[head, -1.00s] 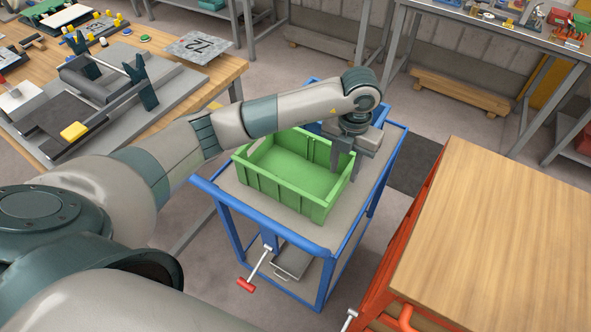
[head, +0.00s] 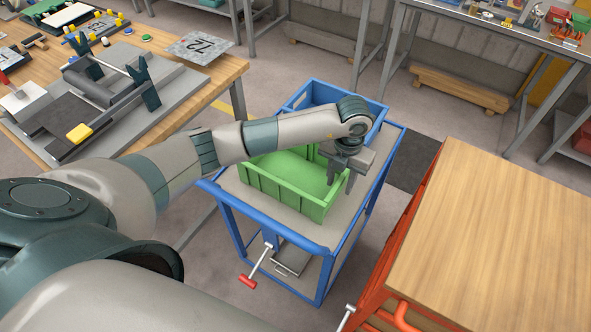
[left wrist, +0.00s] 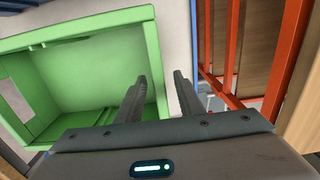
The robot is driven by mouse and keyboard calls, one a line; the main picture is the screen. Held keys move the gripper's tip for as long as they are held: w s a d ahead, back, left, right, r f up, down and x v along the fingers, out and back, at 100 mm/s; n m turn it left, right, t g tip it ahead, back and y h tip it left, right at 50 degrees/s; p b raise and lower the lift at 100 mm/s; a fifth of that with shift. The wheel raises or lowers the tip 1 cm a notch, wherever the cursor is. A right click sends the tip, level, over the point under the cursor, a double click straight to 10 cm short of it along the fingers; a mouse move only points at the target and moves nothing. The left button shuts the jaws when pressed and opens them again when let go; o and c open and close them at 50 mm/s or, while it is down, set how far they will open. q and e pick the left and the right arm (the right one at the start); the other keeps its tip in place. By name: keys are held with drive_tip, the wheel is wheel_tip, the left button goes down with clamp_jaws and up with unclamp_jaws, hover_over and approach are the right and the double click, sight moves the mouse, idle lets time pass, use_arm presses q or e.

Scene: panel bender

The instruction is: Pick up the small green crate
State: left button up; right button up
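The small green crate (head: 283,194) stands on the grey top of a blue cart (head: 264,220). It looks empty, and my left arm hides part of its far side. My left gripper (head: 341,184) points down at the crate's right wall. In the left wrist view, the green crate (left wrist: 88,22) fills the left side. There the fingers of my left gripper (left wrist: 158,95) are apart, one inside the crate and one outside, with the wall between them. I cannot tell whether they touch the wall. My right gripper is not in view.
A blue crate (head: 322,94) stands behind the green one on the cart. A red cart with a wooden top (head: 500,240) is close on the right, its top clear. A workbench (head: 222,75) with a fixture and a yellow block (head: 79,133) is at left.

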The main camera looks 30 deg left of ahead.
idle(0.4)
use_arm(q)
clamp_jaws()
drive_tip(key=shift+r, duration=0.15)
drive_tip(key=shift+r+b, duration=0.55)
wheel_tip(320, 180, up, 2)
drive_tip(key=shift+w+r+b, duration=0.1)
drive_tip(key=shift+b, duration=0.55)
drive_tip(key=s+d+r+b, duration=0.1)
drive_tip(key=s+d+r, duration=0.1)
drive_tip(key=d, duration=0.3)
drive_tip(key=s+d+r+b, duration=0.2)
drive_tip(key=s+d+r, duration=0.1)
drive_tip(key=d+r, duration=0.2)
drive_tip(key=shift+d+r, duration=0.2)
drive_tip(key=shift+d, duration=0.15)
